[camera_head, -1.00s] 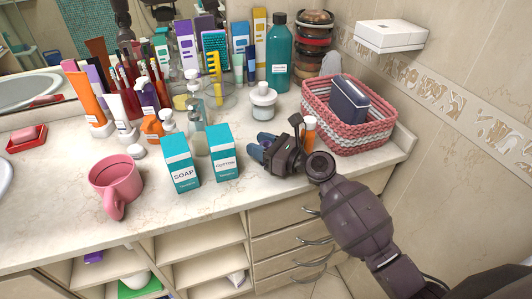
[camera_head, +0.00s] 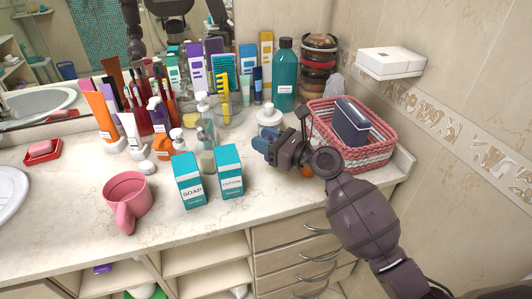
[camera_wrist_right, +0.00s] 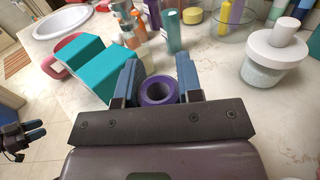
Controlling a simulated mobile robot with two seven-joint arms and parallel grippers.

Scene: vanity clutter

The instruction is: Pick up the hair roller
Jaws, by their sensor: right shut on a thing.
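The hair roller is a short purple tube (camera_wrist_right: 160,91) between the two blue fingers of my right gripper in the right wrist view, its open end facing the camera. My right gripper (camera_head: 266,146) is shut on it above the counter, right of the cotton box. In the head view the roller is hidden behind the fingers and hand. I cannot tell how far it is off the counter. What looks like my left gripper (camera_wrist_right: 28,138) shows small at the left edge of the right wrist view, away from the counter objects; its opening is unclear.
A teal cotton box (camera_head: 230,172) and soap box (camera_head: 188,181) stand left of the right gripper, near a pink mug (camera_head: 127,199). A white-lidded jar (camera_head: 269,118) stands behind it. A pink-and-white basket (camera_head: 380,156) is to the right. The front counter is clear.

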